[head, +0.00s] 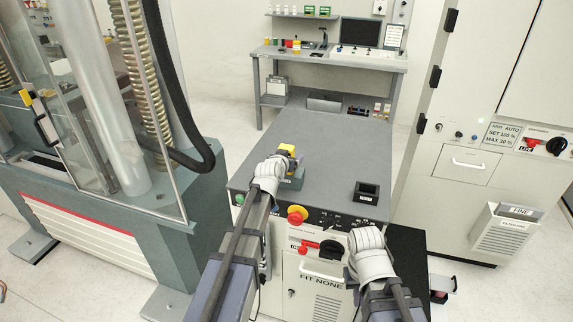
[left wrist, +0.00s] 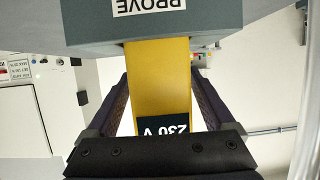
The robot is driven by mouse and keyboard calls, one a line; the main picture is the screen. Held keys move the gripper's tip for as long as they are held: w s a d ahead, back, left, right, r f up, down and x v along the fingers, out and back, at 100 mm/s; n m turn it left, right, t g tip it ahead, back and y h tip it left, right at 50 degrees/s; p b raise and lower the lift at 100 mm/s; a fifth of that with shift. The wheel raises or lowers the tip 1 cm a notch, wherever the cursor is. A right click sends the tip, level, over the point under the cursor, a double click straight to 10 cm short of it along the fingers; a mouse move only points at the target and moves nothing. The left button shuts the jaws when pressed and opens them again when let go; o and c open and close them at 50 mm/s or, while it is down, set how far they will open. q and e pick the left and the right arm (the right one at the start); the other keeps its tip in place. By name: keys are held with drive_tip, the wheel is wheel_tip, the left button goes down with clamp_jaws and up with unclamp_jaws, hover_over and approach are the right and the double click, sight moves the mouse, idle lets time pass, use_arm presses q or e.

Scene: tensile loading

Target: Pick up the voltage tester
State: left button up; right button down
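The voltage tester (head: 287,149) is a yellow block above a small grey box (head: 293,180) on the grey cabinet top in the head view. In the left wrist view the yellow tester (left wrist: 158,85) carries a dark "230 V" label and meets the grey box (left wrist: 150,40), marked "PROVE".
The cabinet top (head: 320,150) is mostly clear, with a small black device (head: 367,191) at its right. A red and yellow knob (head: 297,214) is on the front edge. A glass-sided machine (head: 110,110) stands left, a tall white cabinet (head: 480,130) right, and a bench (head: 340,60) behind.

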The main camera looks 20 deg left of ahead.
use_arm(q)
clamp_jaws()
idle(0.5)
drive_tip(key=shift+r, duration=0.15)
wheel_tip(320, 180, up, 10)
drive_tip(key=p, duration=1)
